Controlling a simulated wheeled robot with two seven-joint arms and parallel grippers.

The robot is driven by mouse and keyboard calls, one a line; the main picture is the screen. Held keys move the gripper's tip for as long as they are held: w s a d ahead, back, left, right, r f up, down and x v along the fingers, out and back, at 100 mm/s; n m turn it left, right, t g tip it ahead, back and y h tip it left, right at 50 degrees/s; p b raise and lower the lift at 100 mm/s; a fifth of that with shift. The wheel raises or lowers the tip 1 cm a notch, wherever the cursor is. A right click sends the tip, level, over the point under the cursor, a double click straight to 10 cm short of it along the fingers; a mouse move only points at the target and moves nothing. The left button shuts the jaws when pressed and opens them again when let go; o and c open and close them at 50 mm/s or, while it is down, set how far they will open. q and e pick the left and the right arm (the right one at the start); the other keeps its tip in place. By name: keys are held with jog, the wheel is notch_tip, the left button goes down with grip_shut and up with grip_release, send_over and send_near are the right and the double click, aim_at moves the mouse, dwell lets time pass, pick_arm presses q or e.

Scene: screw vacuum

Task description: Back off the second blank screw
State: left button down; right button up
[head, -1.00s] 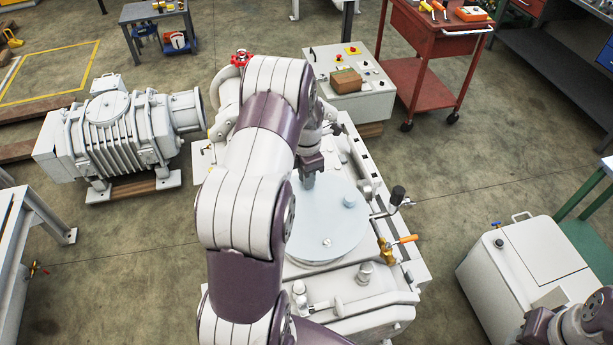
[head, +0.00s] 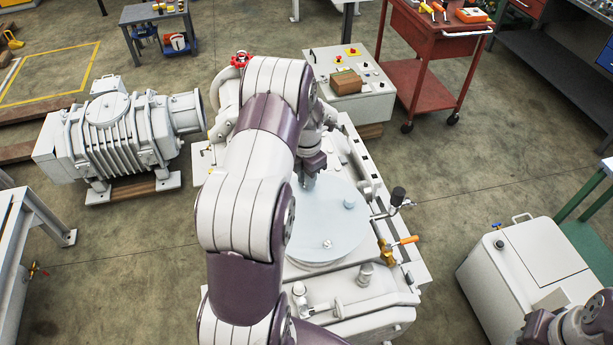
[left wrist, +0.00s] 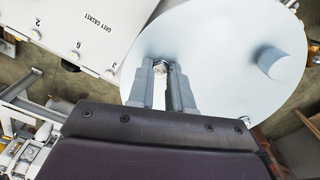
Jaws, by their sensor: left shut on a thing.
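A pale blue round blank (head: 325,218) lies flat on top of the grey pump machine. It also shows in the left wrist view (left wrist: 220,40). A screw head (left wrist: 161,68) sits near the blank's edge there, between my left gripper's fingertips (left wrist: 168,74). My left gripper (head: 308,181) points down at the blank's far left part and is shut on that screw. Another screw (head: 327,244) shows near the blank's front edge. A short round knob (head: 349,202) stands on its right part. My right gripper is out of view; only part of my right arm shows at the lower right.
A box labelled "GREY GASKET" (left wrist: 95,25) lies close by in the wrist view. A white cabinet (head: 530,262) stands right, with open floor between.

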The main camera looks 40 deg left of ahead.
pick_arm(q)
jog(key=c, duration=1)
grip_release()
jog(key=shift+f, duration=0.1)
notch_tip(320, 180, up, 7)
jog(key=shift+f+b, duration=0.1)
jog(key=shift+b, duration=1.1)
notch_tip(320, 180, up, 6)
jog(key=shift+p, duration=1.15)
